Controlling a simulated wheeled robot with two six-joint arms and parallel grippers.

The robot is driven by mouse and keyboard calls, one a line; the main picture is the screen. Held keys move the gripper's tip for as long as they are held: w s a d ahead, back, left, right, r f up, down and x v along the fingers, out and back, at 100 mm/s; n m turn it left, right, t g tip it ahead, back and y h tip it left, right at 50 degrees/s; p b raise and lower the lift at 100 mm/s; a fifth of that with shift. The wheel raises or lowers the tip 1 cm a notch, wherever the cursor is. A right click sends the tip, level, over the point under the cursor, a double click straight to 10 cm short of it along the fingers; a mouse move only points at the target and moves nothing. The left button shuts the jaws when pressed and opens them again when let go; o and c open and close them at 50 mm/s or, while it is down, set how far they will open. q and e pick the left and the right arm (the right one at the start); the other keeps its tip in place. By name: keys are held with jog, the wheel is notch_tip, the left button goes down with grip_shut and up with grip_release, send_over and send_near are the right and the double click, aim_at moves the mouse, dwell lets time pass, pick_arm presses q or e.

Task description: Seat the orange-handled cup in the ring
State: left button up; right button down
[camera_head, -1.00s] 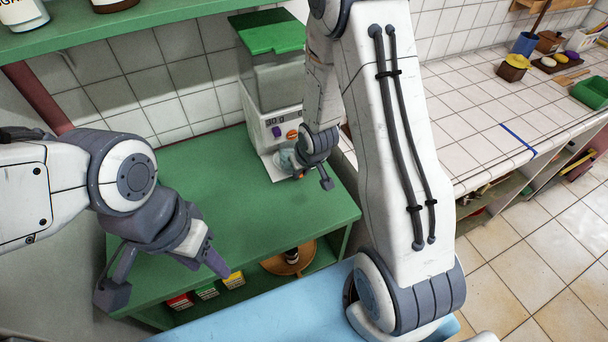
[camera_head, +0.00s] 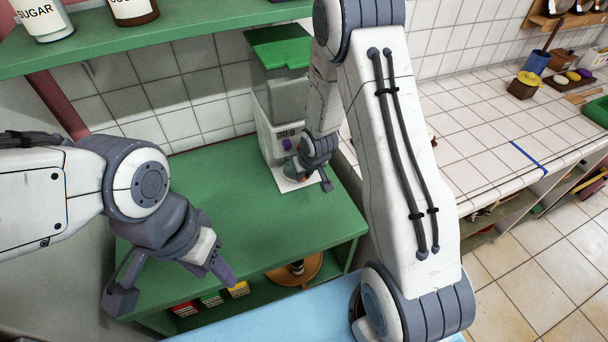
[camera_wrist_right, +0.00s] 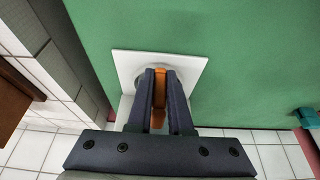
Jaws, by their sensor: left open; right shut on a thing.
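The orange handle (camera_wrist_right: 159,88) of the cup is between the fingers of my right gripper (camera_wrist_right: 160,92) in the right wrist view. The cup's body (camera_head: 291,167) shows small and bluish in the head view, at the front of the dispenser. My right gripper (camera_head: 322,168) is shut on the handle there. In the wrist view a pale round rim shows behind the fingers, over a white square plate (camera_wrist_right: 190,66). I cannot tell how much is cup and how much is ring, nor whether the cup is seated. My left gripper (camera_head: 172,287) is open and empty at the left front of the green counter.
The dispenser (camera_head: 283,95) with a green lid stands against the tiled wall. The green counter (camera_head: 235,195) is clear between my grippers. An upper shelf (camera_head: 190,27) holds jars. A white-tiled counter (camera_head: 460,130) is to the right.

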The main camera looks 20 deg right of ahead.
jog(key=shift+f, duration=0.35)
dwell(0.6)
jog(key=c, duration=0.8)
grip_release()
jog(key=shift+w, duration=0.1)
jog(key=shift+o, duration=0.2)
jog(key=p+v, duration=0.3)
jog(key=v, duration=0.7)
jog(key=shift+r, duration=0.2)
jog(key=shift+a, duration=0.1)
